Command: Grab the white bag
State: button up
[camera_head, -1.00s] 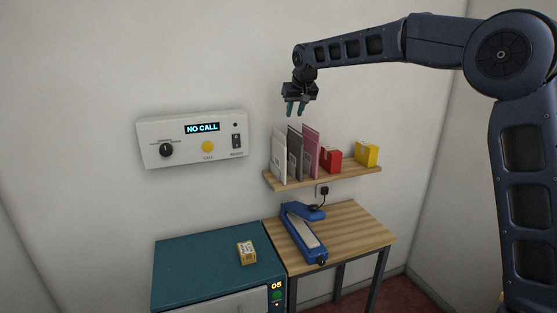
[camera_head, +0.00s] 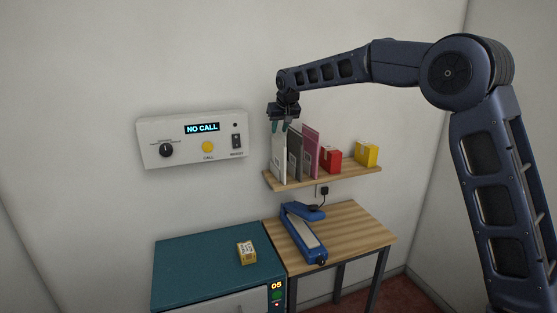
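The white bag (camera_head: 279,163) stands upright at the left end of the wooden wall shelf, left of a grey bag (camera_head: 295,157) and a pink bag (camera_head: 311,150). My gripper (camera_head: 280,127) points down at the top of the white bag.
The shelf (camera_head: 345,174) also holds a red box (camera_head: 331,159) and a yellow box (camera_head: 367,153). A control panel (camera_head: 193,139) reading "NO CALL" is on the wall at left.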

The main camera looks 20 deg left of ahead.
aim_at(278, 133)
jog(key=x, duration=0.3)
jog(key=shift+f, duration=0.25)
jog(key=shift+f, duration=0.2)
dwell(0.4)
grip_shut()
